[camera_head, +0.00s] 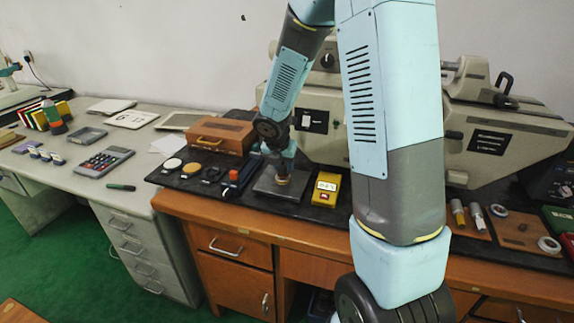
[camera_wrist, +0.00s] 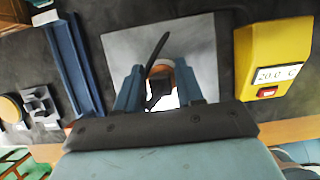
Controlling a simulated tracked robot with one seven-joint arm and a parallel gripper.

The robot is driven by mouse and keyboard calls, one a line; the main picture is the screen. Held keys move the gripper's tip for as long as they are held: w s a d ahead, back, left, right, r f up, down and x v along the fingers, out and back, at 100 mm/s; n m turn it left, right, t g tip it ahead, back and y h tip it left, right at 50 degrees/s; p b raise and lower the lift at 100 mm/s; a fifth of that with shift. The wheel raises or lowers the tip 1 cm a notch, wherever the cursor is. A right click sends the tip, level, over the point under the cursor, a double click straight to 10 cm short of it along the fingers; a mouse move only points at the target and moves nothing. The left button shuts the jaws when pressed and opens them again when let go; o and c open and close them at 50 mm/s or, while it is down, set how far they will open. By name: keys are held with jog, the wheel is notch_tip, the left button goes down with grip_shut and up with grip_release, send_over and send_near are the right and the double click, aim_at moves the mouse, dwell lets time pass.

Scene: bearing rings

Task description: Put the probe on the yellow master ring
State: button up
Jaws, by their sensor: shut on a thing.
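My gripper (camera_wrist: 160,90) points down over a grey plate (camera_wrist: 204,60), and it also shows in the head view (camera_head: 281,165). Its blue fingers are closed around a small black piece (camera_wrist: 157,90) with a curved black lead, which looks like the probe. A ring with an orange-yellow rim (camera_wrist: 160,64) lies below and between the fingers, largely hidden; it looks like the master ring. In the head view its orange side (camera_head: 283,181) shows just under the fingers. I cannot tell whether the probe touches it. A yellow meter (camera_wrist: 272,45) reading 20.0 °C stands right of the plate.
A blue rail-like block (camera_wrist: 73,65) stands left of the plate.

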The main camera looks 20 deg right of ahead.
jog(key=shift+f, duration=0.3)
dwell(0.4)
jog(key=o, duration=1.1)
jog(key=shift+o, duration=0.2)
jog(key=shift+r, duration=4.25)
